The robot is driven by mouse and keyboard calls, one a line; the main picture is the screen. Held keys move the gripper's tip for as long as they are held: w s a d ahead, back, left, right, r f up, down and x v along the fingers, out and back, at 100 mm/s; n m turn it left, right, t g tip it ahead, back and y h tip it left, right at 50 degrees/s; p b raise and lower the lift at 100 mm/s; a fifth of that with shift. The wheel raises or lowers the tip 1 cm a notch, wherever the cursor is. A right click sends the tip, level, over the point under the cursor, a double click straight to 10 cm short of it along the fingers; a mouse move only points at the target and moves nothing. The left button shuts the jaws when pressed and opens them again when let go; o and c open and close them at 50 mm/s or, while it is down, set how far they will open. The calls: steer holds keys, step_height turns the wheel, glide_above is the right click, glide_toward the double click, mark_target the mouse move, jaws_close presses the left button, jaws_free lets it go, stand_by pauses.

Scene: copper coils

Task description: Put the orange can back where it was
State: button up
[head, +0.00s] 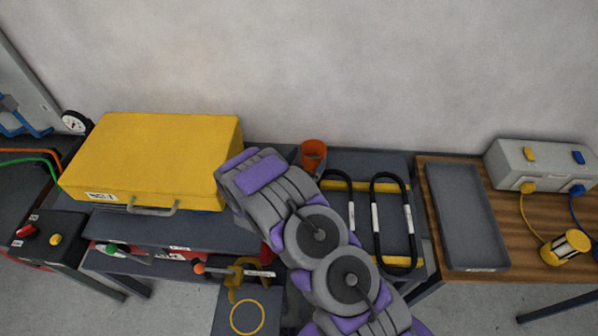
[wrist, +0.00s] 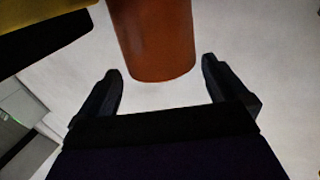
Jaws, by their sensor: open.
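The orange can (head: 313,155) stands at the back of the dark bench near the wall, just right of my arm in the head view. In the wrist view the can (wrist: 153,38) fills the top middle, cut off by the frame's upper edge. My gripper (wrist: 160,74) is open, with one dark finger on each side of the can's near end. A gap shows between the can and each finger, so I see no contact. My fingers are hidden behind my arm in the head view.
A yellow case (head: 150,155) lies on the bench left of my arm. Black looped coils (head: 375,225) lie on the yellow-barred rack to the right. Farther right, a grey tray (head: 465,215) and a grey box (head: 540,166) sit on a wooden table. The wall stands close behind.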

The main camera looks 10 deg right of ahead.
steer(key=v, duration=0.7)
steer(key=shift+p, duration=0.4)
